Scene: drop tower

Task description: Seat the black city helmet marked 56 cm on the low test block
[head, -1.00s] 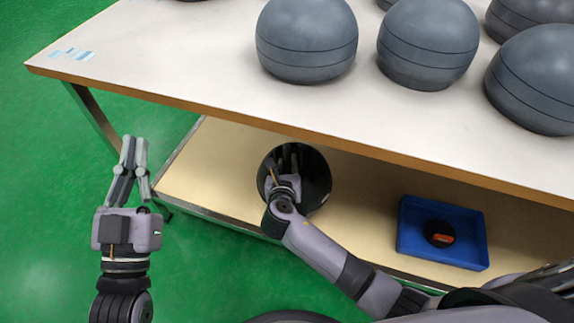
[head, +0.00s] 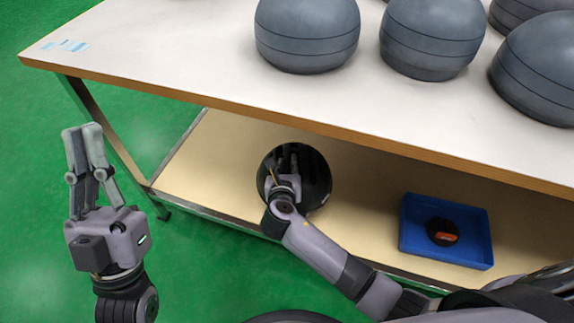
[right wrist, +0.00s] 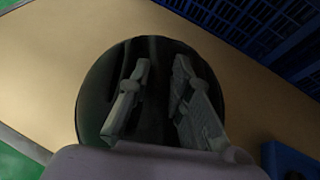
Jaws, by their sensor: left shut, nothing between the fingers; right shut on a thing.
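A round black helmet (head: 321,178) is in front of the lower shelf, below the tabletop edge. My right gripper (head: 284,165) is at the helmet and shut on it. In the right wrist view the helmet (right wrist: 150,60) fills the middle, with the fingers of my right gripper (right wrist: 160,90) over its dark surface. I cannot read any size mark on it. My left gripper (head: 82,130) is shut and empty, pointing up over the green floor left of the table. Grey domed blocks, among them one block (head: 307,35), stand on the tabletop; I cannot tell which is the low one.
The white tabletop (head: 160,50) is clear at its left, apart from a pale label (head: 65,46). Its wooden front edge overhangs the shelf (head: 220,150). A blue bin (head: 420,255) on the shelf holds a small black round thing (head: 442,232) with an orange mark.

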